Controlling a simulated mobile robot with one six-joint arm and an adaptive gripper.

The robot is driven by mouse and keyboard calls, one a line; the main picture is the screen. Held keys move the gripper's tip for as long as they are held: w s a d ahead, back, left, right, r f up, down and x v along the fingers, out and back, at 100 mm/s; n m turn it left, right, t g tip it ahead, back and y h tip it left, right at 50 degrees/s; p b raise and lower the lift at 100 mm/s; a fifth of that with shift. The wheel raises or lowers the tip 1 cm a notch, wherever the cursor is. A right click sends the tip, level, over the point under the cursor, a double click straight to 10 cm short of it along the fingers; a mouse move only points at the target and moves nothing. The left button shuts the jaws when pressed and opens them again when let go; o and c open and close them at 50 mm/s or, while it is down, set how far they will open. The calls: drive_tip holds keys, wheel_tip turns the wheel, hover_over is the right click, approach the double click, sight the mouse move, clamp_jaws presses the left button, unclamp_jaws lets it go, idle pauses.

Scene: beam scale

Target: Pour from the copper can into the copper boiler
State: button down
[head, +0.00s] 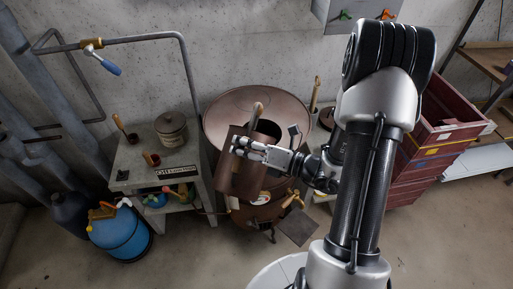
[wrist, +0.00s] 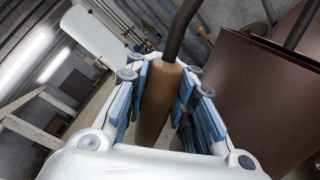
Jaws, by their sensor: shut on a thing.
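The copper can (head: 238,178) is a brown vessel with a dark opening at its top. It hangs in front of the copper boiler and overlaps its front edge in the head view. The large round copper boiler (head: 226,112) stands at the middle, against the wall. My gripper (head: 243,148) is shut on the can's tan handle (wrist: 158,105), which has a dark bent metal rod. The can's brown wall (wrist: 262,100) fills the right of the wrist view. Its contents are hidden, and I cannot tell its exact tilt or whether it touches the boiler.
A grey stand (head: 130,170) at left holds a lidded pot (head: 171,129) and small handled cups. A blue gas bottle (head: 120,233) stands on the floor at lower left. Stacked red crates (head: 425,150) stand at right, behind my arm. A pipe (head: 140,38) runs above the stand.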

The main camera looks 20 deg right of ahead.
drive_tip(key=shift+r, duration=0.2)
drive_tip(key=shift+r+p, duration=3.25)
drive_tip(key=shift+r, duration=0.2)
drive_tip(key=shift+f, duration=0.1)
drive_tip(key=shift+f+n+b, duration=0.1)
drive_tip(key=shift+n+b, duration=0.6)
drive_tip(key=shift+b, duration=0.15)
drive_tip(key=n+b, duration=0.4)
drive_tip(key=shift+b, duration=0.3)
drive_tip(key=n+b, duration=0.4)
drive_tip(key=b, duration=0.1)
drive_tip(key=shift+n+t, duration=0.4)
drive_tip(key=shift+n+b, duration=0.4)
drive_tip(key=shift+n, duration=0.1)
drive_tip(key=shift+r, duration=0.2)
